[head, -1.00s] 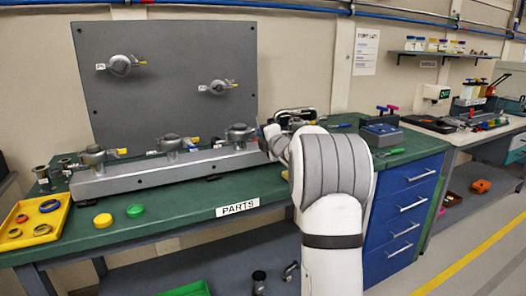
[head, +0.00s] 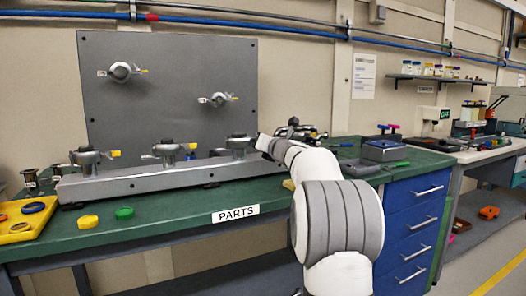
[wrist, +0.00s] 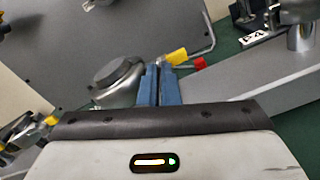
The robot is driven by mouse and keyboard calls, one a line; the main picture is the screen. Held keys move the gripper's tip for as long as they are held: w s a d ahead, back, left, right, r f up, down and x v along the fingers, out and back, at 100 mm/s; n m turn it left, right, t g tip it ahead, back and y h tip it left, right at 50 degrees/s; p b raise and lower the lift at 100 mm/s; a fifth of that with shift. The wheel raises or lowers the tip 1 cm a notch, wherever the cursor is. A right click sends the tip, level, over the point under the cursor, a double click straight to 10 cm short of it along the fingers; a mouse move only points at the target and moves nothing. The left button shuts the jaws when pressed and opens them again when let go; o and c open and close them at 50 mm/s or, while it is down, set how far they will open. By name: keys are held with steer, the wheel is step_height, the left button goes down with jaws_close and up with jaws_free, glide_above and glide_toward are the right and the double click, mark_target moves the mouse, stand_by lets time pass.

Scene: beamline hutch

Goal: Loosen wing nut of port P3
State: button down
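In the head view, three clamped ports stand along a grey rail (head: 130,183): left (head: 88,157), middle (head: 168,152) and right (head: 238,146). Yellow tips show at the left and middle ones. I cannot read which is P3. My arm reaches to the rail's right end; its fingers are not clear there. In the wrist view, my gripper's blue fingers (wrist: 161,82) are close together with only a narrow gap. A rounded grey port clamp (wrist: 118,75) is just left of them. A yellow wing tip (wrist: 178,57) and a red tip (wrist: 200,63) lie just beyond the fingertips.
A grey upright panel (head: 170,120) with two more ports stands behind the rail. A yellow tray (head: 38,222), a yellow cap (head: 88,221) and a green cap (head: 124,213) lie front left. A label reading P4 (wrist: 253,40) shows in the wrist view's upper right.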

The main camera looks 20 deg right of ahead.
steer(key=shift+n+b, duration=1.05)
steer(key=shift+n, duration=0.65)
steer(key=shift+a+r, duration=0.1)
steer(key=c, duration=1.6)
jaws_free()
steer(key=shift+c, duration=0.2)
